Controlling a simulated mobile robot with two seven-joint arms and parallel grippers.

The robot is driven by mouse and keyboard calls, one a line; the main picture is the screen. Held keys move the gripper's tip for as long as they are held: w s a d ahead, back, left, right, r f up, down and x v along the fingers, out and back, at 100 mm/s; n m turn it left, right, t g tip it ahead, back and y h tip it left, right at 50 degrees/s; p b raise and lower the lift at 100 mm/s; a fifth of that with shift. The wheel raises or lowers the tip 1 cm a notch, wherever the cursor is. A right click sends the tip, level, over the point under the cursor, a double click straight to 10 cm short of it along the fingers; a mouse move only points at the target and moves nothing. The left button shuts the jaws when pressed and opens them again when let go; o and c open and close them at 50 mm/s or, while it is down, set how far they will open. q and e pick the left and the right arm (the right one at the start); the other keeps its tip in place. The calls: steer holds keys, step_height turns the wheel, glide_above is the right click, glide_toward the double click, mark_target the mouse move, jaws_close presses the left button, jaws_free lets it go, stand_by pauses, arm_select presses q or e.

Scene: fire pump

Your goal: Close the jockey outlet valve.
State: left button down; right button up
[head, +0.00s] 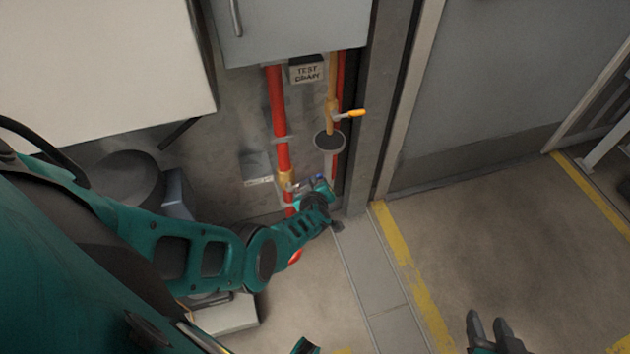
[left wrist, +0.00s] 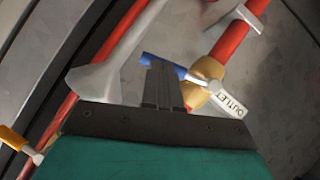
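The outlet valve has a brass body (head: 286,180) low on a red vertical pipe (head: 279,120) in the head view. In the left wrist view its brass body (left wrist: 198,97), its blue lever (left wrist: 160,62) and a white OUTLET tag (left wrist: 228,100) show. The lever points across the pipe's line. My left gripper (head: 314,181) is at the lever, beside the pipe. In the left wrist view its fingers (left wrist: 162,72) are close together and overlap the lever; whether the lever is between them is hidden. My right gripper (head: 486,322) is away over the floor, its fingers apart and empty.
A yellow-handled valve (head: 355,113) is on the neighbouring pipe, above a dark round funnel (head: 329,142). A TEST DRAIN sign (head: 307,70) hangs beneath a grey cabinet (head: 290,30). A door frame (head: 405,100) stands to the right. The floor at right is clear.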

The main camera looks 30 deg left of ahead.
arm_select(q)
steer(key=shift+s+a+f, duration=0.25)
steer(key=shift+s+a, duration=0.3)
arm_select(e)
steer(key=shift+s, duration=0.15)
steer(key=shift+r, duration=0.15)
